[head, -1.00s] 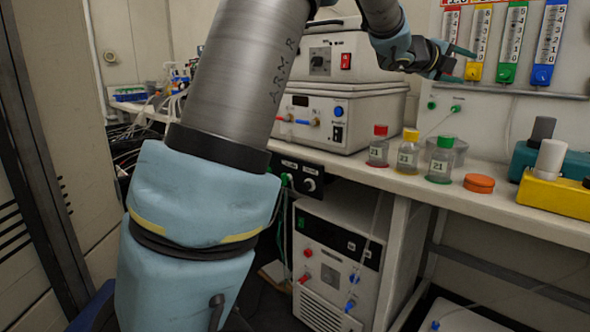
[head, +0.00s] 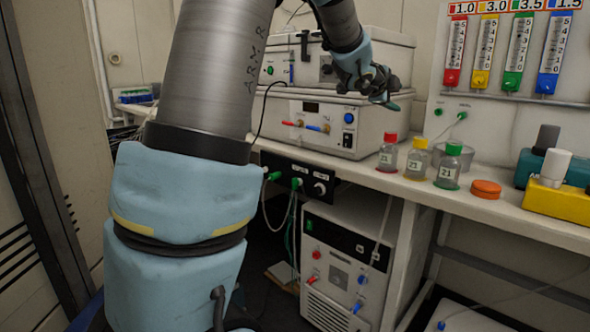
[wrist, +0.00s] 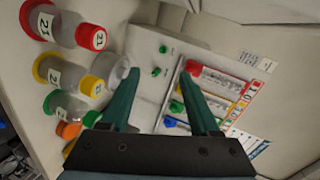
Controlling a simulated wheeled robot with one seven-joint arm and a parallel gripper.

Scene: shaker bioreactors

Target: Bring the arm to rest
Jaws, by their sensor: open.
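My arm rises at the left of the head view and bends over at the top. My gripper (head: 391,102) hangs in the air in front of the shaker units, above and behind the bottles. In the wrist view its two green fingers (wrist: 160,100) are spread apart with nothing between them. Behind them are the flowmeter panel (wrist: 178,70) and, to the left, the bottles. The bottles stand upright on the bench: one with a red cap (head: 388,155), one with a yellow cap (head: 416,160) and one with a green cap (head: 449,166).
Stacked white units (head: 325,121) stand on the bench (head: 545,222) behind my arm. An orange lid (head: 486,189) lies right of the bottles, beside a yellow block (head: 560,199) and a teal one. Four-colour flowmeters (head: 455,55) hang on the back panel. A white unit (head: 340,255) stands below the bench.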

